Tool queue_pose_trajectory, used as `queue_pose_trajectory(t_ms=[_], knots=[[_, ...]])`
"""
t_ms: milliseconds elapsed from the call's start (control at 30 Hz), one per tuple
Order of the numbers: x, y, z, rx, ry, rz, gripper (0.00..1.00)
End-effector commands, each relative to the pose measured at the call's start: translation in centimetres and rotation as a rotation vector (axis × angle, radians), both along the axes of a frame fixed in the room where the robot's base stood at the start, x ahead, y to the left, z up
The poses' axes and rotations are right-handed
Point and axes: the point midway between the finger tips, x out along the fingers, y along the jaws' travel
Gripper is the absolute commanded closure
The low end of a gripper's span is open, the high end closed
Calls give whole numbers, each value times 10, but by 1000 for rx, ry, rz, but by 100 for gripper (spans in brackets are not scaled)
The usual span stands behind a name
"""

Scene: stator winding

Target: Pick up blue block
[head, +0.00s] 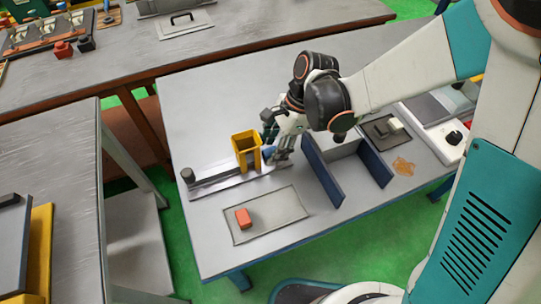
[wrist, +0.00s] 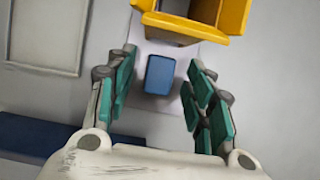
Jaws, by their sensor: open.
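The blue block (wrist: 160,75) shows whole in the wrist view. It lies between the two green-padded fingers of my gripper (wrist: 160,68), with a clear gap on each side. In the head view the blue block (head: 268,151) is mostly hidden by my gripper (head: 276,146), which is low over the table beside the yellow holder. My gripper is open and holds nothing.
The open-topped yellow holder (head: 246,145) stands close to the block, also at the top of the wrist view (wrist: 198,14). Blue upright panels (head: 323,171) stand to the right.

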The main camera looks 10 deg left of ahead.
Motion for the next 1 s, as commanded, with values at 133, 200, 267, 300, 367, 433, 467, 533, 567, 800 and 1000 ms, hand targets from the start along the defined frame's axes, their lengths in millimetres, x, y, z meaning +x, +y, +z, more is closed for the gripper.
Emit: queue_pose_trajectory(t_ms=[133, 200, 267, 300, 367, 433, 467, 533, 567, 800, 1000], knots=[[0, 1, -2, 0, 0, 0, 52], [-1, 1, -1, 0, 0, 0, 52], [0, 0, -1, 0, 0, 0, 63], [0, 0, -1, 0, 0, 0, 72], [0, 0, -1, 0, 0, 0, 86], [0, 0, -1, 0, 0, 0, 99], [0, 0, -1, 0, 0, 0, 99], [0, 0, -1, 0, 0, 0, 99], [0, 0, -1, 0, 0, 0, 99], [0, 0, 1, 0, 0, 0, 99], [0, 0, 15, 0, 0, 0, 99]])
